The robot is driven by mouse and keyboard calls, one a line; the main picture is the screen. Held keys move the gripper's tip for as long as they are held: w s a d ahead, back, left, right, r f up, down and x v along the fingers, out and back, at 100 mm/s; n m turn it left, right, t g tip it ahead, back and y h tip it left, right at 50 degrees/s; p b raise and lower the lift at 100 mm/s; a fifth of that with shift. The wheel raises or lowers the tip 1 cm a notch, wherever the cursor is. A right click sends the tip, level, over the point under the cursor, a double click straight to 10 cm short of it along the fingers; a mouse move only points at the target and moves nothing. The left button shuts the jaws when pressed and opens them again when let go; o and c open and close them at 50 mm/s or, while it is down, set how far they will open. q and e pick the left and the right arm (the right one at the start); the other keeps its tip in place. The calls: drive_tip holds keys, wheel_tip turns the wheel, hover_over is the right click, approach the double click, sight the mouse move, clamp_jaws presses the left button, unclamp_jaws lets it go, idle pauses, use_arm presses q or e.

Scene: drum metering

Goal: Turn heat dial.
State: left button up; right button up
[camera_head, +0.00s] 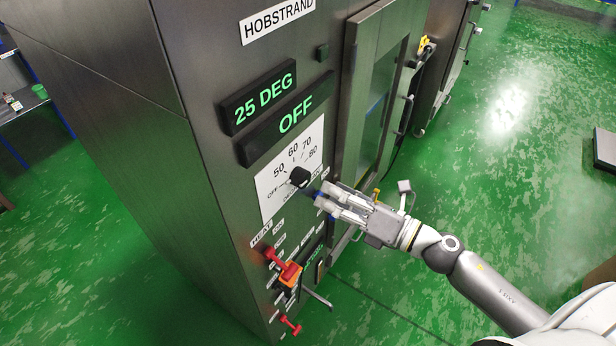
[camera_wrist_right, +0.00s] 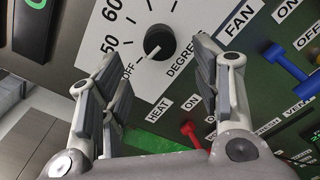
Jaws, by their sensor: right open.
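The heat dial is a black round knob (camera_head: 300,177) on a white scale plate (camera_head: 276,186) on the front of the steel cabinet. In the right wrist view the knob (camera_wrist_right: 159,42) shows a white pointer line aimed towards OFF. My right gripper (camera_head: 322,193) is open just right of and below the knob in the head view. In the right wrist view its two fingers (camera_wrist_right: 157,78) stand apart, with the knob beyond and between their tips, and no contact shows. My left gripper is not in view.
Displays above the dial read 25 DEG (camera_head: 261,97) and OFF (camera_head: 291,117). A red lever (camera_head: 276,257) and an orange-red switch (camera_head: 290,274) sit below. A blue lever (camera_wrist_right: 290,62) is close right of the fingers. A glazed door (camera_head: 374,110) stands right of the panel.

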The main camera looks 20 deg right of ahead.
sight(306, 182)
drive_tip(key=p+x, duration=0.2)
drive_tip(key=x, duration=0.3)
drive_tip(key=shift+w+a+r, duration=0.1)
drive_tip(key=shift+w+a, duration=0.05)
drive_tip(key=shift+w, duration=0.1)
drive_tip(key=shift+w+a, duration=0.4)
drive_tip(key=shift+w, duration=0.1)
drive_tip(key=c, duration=1)
drive_tip(key=shift+c, duration=0.2)
drive_tip(key=shift+m+p, duration=0.3)
drive_tip(key=shift+p, duration=0.05)
drive_tip(key=m+p, duration=0.1)
drive_tip(key=m, duration=0.2)
drive_tip(key=shift+p, duration=0.35)
drive_tip(key=shift+m+p, duration=0.85)
drive_tip(key=shift+m, duration=1.25)
